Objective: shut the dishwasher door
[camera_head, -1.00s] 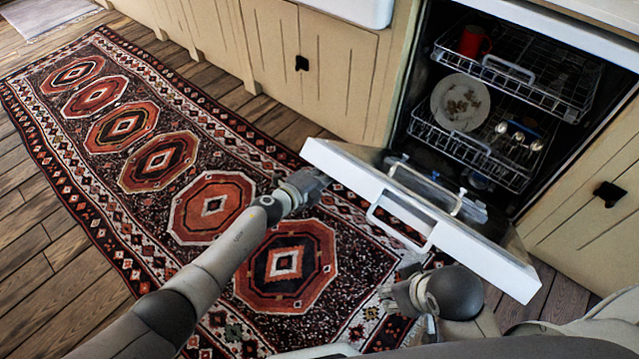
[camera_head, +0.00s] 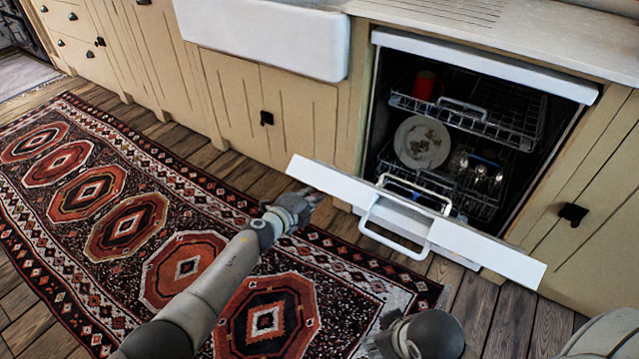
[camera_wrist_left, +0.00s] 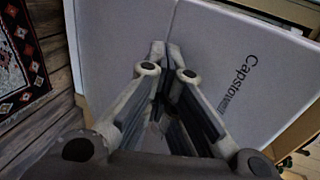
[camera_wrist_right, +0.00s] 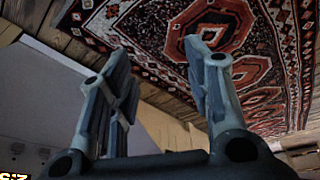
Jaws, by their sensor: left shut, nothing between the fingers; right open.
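The dishwasher door (camera_head: 480,250) is partly open and tilted, its white top edge and bar handle (camera_head: 395,240) facing me in the head view. My left gripper (camera_head: 314,198) is shut and empty at the door's left end, on its outer side. In the left wrist view the closed fingertips (camera_wrist_left: 166,48) are over a white panel (camera_wrist_left: 225,60) with dark lettering; contact cannot be told. My right gripper (camera_wrist_right: 152,60) is open and empty in the right wrist view, with a pale panel at left. Its fingers are mostly hidden in the head view.
Inside the dishwasher, the upper rack (camera_head: 485,122) holds a red mug (camera_head: 424,86), and the lower one a plate (camera_head: 421,143) and cutlery. Cream cabinets (camera_head: 285,115) flank it. A patterned rug (camera_head: 115,235) covers the open floor to the left.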

